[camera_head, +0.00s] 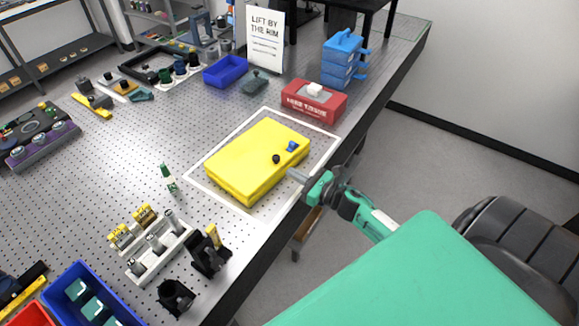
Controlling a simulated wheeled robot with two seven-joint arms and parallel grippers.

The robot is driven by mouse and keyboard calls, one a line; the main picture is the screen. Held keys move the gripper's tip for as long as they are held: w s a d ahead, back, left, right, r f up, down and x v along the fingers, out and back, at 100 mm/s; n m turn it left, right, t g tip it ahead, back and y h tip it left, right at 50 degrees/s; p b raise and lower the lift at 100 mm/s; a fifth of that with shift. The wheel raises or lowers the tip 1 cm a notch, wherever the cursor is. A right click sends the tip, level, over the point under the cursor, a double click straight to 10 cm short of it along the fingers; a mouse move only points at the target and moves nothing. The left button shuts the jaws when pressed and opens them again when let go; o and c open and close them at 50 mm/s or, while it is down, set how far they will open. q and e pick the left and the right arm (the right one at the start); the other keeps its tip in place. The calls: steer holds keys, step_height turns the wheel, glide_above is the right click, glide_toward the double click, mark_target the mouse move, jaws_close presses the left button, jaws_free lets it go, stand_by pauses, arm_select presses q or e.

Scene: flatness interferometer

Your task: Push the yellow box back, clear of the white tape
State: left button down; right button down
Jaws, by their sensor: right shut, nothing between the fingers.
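The yellow box (248,153) lies flat on the perforated metal table, with a black knob and a blue knob on its top near the right end. The white tape (195,183) makes a rectangle on the table around the box. The box is inside that outline, and its near edge is close to the tape on the left and front sides. My left gripper is not in view.
A red tissue box (312,103) stands just behind the tape's far corner. Beyond it are a blue container stack (341,62), a blue bin (226,71) and a white sign (265,40). A post rack (152,243) and black mounts (208,252) stand at the front.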

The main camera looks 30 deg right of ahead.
steer(key=shift+p+x, duration=0.4)
steer(key=shift+x, duration=0.7)
